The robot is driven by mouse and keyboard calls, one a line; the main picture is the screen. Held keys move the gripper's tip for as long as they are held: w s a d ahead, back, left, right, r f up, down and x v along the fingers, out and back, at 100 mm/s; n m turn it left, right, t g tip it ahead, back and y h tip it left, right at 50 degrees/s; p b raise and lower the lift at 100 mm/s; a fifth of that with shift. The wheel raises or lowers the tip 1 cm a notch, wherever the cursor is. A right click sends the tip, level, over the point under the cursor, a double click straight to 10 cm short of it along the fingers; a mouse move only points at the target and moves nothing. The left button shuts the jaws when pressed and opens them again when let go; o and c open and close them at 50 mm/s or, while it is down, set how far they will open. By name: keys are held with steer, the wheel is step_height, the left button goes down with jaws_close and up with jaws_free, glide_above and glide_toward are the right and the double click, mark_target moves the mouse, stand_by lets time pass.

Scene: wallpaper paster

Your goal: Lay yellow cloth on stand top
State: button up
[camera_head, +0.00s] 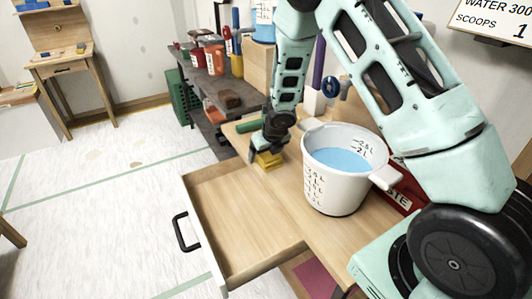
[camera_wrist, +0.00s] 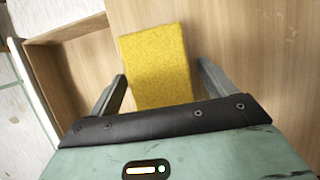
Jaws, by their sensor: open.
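The yellow cloth (camera_wrist: 158,60) lies flat on the wooden table top, near the edge above the open drawer. It also shows in the head view (camera_head: 268,160), partly hidden under my gripper. My gripper (camera_wrist: 160,85) is open, with one finger on each side of the cloth's near end. Its fingers do not appear closed on it. In the head view my gripper (camera_head: 266,150) points down at the cloth. I cannot tell which thing is the stand.
A white measuring bucket (camera_head: 325,192) of blue water stands right of my gripper. An empty drawer (camera_head: 240,222) is pulled out in front. A dark bench (camera_head: 212,95) with red containers is behind. A wooden desk (camera_head: 62,60) stands far left. The floor at left is mostly clear.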

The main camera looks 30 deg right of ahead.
steer(key=s+a+r+m+p, duration=0.2)
steer(key=s+a+r+m, duration=0.15)
steer(key=r, duration=0.45)
steer(key=s+a+r+m+p, duration=0.2)
steer(key=s+r, duration=0.2)
steer(key=r, duration=0.4)
steer(key=s+a+r+m+g, duration=0.1)
steer(key=s+a+r+m, duration=0.1)
steer(key=s+a+m, duration=0.3)
steer(key=s+a+r+m+g, duration=0.2)
steer(key=s+a+m, duration=0.3)
steer(key=s+m, duration=0.5)
steer(key=s+a+r+m+g, duration=0.1)
steer(key=s+a+r+m, duration=0.3)
steer(key=s+m, duration=0.4)
steer(key=s, duration=0.5)
steer(key=shift+s+a+g+y, duration=0.3)
steer(key=shift+a, duration=0.1)
steer(key=shift+r, duration=0.1)
